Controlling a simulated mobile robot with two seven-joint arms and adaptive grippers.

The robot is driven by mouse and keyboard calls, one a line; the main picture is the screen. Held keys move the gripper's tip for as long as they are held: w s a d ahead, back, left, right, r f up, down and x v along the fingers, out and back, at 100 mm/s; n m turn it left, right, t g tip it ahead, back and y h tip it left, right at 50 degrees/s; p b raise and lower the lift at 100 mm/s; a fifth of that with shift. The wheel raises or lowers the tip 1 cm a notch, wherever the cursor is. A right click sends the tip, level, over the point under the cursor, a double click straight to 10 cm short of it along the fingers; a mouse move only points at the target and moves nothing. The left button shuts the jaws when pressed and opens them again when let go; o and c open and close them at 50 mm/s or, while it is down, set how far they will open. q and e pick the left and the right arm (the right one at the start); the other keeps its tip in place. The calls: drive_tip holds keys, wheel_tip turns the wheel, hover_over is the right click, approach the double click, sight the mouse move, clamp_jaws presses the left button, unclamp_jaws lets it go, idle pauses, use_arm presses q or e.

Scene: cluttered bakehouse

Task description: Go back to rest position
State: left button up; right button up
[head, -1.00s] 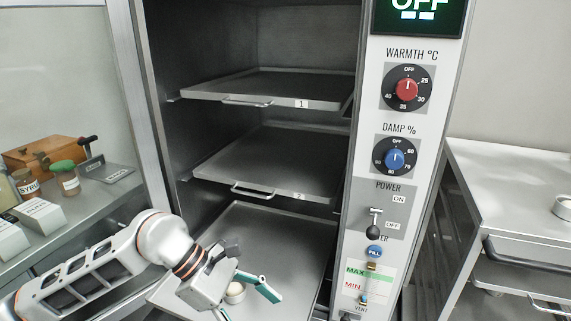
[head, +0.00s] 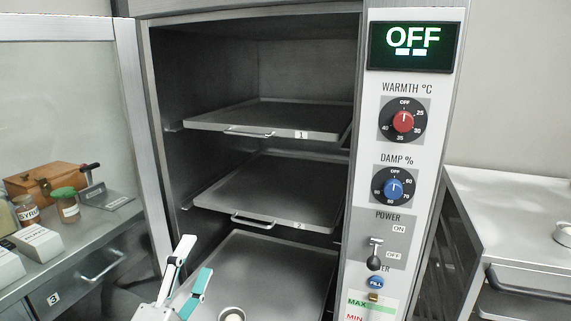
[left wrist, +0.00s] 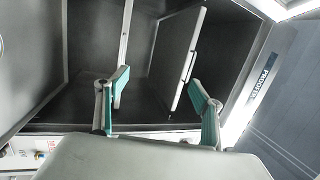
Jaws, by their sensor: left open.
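My left gripper (head: 188,272) is open and empty at the bottom of the head view, in front of the lowest shelf tray (head: 285,262) of the open steel cabinet. In the left wrist view its two teal-padded fingers (left wrist: 157,100) stand apart with nothing between them. A small round pale item in a ring-shaped dish (head: 232,314) sits on the lowest tray, right of the gripper and apart from it. My right gripper is in neither view.
Trays 1 (head: 265,118) and 2 (head: 265,190) are empty above. The control panel (head: 402,160) reads OFF. A glass door (head: 75,100) stands open at left, by a counter with jars (head: 66,205) and a wooden box (head: 45,181). A steel table (head: 510,215) is at right.

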use_arm(q)
drive_tip(key=s+a+f+n+g+y, duration=0.2)
drive_tip(key=a+f+n+g+y, duration=0.1)
drive_tip(key=a+f+n+y, duration=0.45)
drive_tip(key=s+a+f+n+g, duration=0.2)
drive_tip(key=s+a+f+g, duration=0.3)
drive_tip(key=s+f, duration=0.55)
drive_tip(key=s+a+f+n+g, duration=0.3)
drive_tip(key=s+a+f+g, duration=0.3)
drive_tip(key=s+f, duration=0.4)
drive_tip(key=w+d+f+n+t+h, duration=0.1)
drive_tip(key=d+f+t+h, duration=0.1)
drive_tip(key=d+f, duration=0.5)
drive_tip(key=w+d+f+n+t+h, duration=0.1)
drive_tip(key=d+f+t+h, duration=0.1)
drive_tip(key=d+f+h, duration=0.2)
drive_tip(key=d+f, duration=0.3)
drive_tip(key=d, duration=0.2)
drive_tip(key=shift+w+n, duration=0.35)
drive_tip(key=shift+c, duration=0.4)
